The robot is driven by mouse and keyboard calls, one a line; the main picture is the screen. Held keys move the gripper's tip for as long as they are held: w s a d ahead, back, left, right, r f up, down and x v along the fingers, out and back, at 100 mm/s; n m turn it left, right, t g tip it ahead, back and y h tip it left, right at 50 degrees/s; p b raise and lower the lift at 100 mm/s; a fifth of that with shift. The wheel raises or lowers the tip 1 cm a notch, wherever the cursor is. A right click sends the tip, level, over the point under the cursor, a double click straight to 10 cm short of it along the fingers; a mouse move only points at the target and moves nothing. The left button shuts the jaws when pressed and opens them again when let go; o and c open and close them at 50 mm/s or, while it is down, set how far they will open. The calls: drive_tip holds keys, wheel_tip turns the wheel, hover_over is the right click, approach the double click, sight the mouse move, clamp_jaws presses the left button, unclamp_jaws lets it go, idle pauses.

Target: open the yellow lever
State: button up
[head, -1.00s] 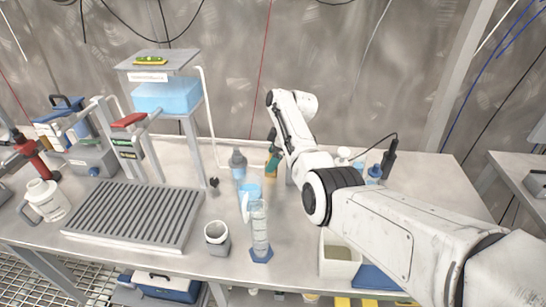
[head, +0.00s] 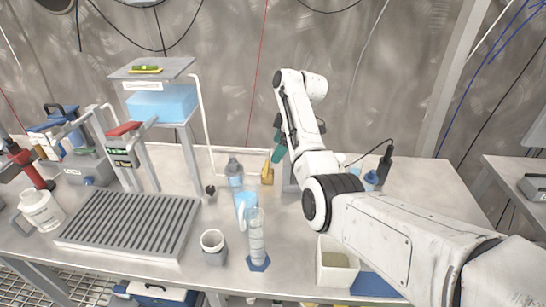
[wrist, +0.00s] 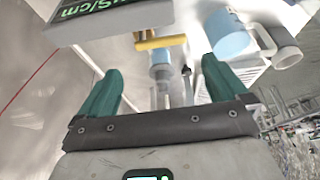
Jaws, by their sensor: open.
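The yellow lever (wrist: 160,42) shows in the wrist view as a short yellow bar, just beyond and between my fingertips. In the head view a small yellow piece (head: 267,174), which looks like the same lever, stands on the bench behind the bottles. My gripper (wrist: 162,66) has two teal fingers, spread apart with nothing between them. In the head view my gripper (head: 277,147) is above the yellow piece and apart from it. One finger is mostly hidden by the arm there.
A clear bottle (head: 235,172), a blue cup (head: 245,203) and a clear cylinder (head: 257,238) stand in front of the yellow piece. A grey box with a µS/cm display (wrist: 110,15) is close by in the wrist view. A ribbed grey rack (head: 128,222) lies left.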

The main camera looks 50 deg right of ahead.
drive_tip(key=shift+v, duration=1.3)
drive_tip(key=shift+r, duration=0.1)
